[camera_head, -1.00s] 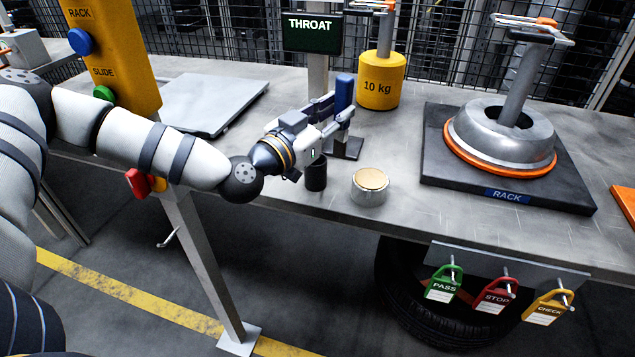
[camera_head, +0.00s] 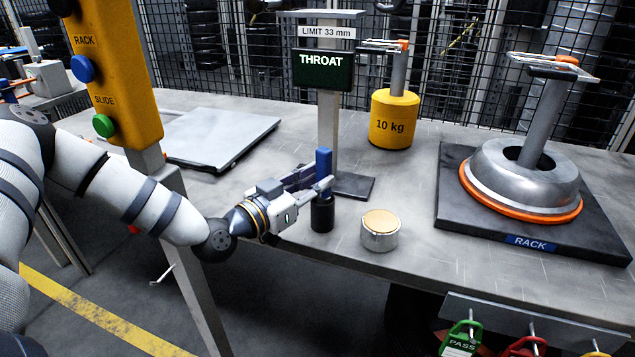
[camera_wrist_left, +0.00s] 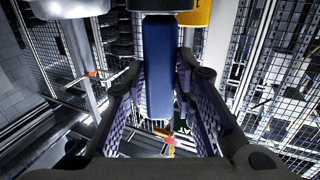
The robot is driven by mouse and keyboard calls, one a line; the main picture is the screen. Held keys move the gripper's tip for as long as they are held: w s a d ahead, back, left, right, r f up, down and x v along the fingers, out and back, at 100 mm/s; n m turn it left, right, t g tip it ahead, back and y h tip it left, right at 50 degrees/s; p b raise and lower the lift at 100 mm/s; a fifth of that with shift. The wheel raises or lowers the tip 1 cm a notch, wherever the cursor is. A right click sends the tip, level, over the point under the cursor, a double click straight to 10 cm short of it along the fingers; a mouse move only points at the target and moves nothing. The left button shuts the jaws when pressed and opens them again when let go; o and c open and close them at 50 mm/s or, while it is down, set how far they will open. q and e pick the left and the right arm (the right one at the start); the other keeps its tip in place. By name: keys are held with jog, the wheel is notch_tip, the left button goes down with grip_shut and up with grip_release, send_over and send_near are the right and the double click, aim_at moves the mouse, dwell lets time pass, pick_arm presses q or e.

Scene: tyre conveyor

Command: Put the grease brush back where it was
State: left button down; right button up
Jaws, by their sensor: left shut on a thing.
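The grease brush shows as a blue upright handle (camera_head: 323,162). My left gripper (camera_head: 321,187) is shut on it, coming in from the left. In the left wrist view the blue handle (camera_wrist_left: 158,70) lies between the two dark ridged fingers. My right gripper is not in view.
A silver tin with a tan top (camera_head: 380,232) stands close right of the cup. The THROAT sign post (camera_head: 328,120) rises from a dark base behind. A yellow 10 kg weight (camera_head: 394,118) and the black rack plate (camera_head: 455,208) stand further right. A flat grey plate (camera_head: 215,138) lies left.

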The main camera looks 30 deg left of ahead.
pick_arm(q)
jog(key=shift+f, duration=0.15)
jog(key=c, duration=1.3)
grip_release()
